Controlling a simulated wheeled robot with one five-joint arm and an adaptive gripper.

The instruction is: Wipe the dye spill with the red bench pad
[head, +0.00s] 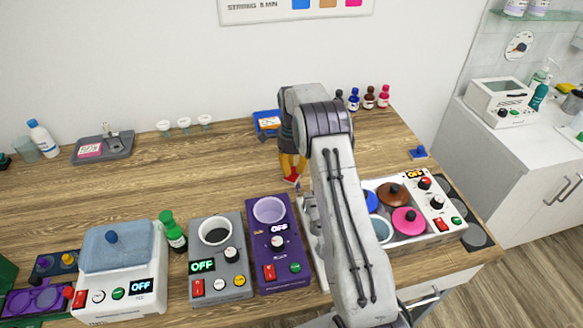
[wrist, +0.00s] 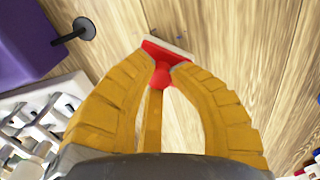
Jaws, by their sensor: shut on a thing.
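My gripper (head: 290,168) has yellow fingers and points down over the wooden bench, behind the purple device. In the wrist view, its fingertips (wrist: 161,73) are closed on the round red knob of the red bench pad (wrist: 164,52). The pad has a pale underside edge and is at or just above the wood; I cannot tell whether it touches. In the head view only a little of the red pad (head: 292,179) shows below the fingers. I cannot make out the dye spill; my arm hides part of the bench.
The purple device (head: 270,275), grey device (head: 218,286) and white device with a blue lid (head: 120,300) line the front, with a green bottle (head: 173,234). A white multi-pan unit (head: 437,207) stands right. Small bottles (head: 369,98) stand at the back. Bench left of my gripper is clear.

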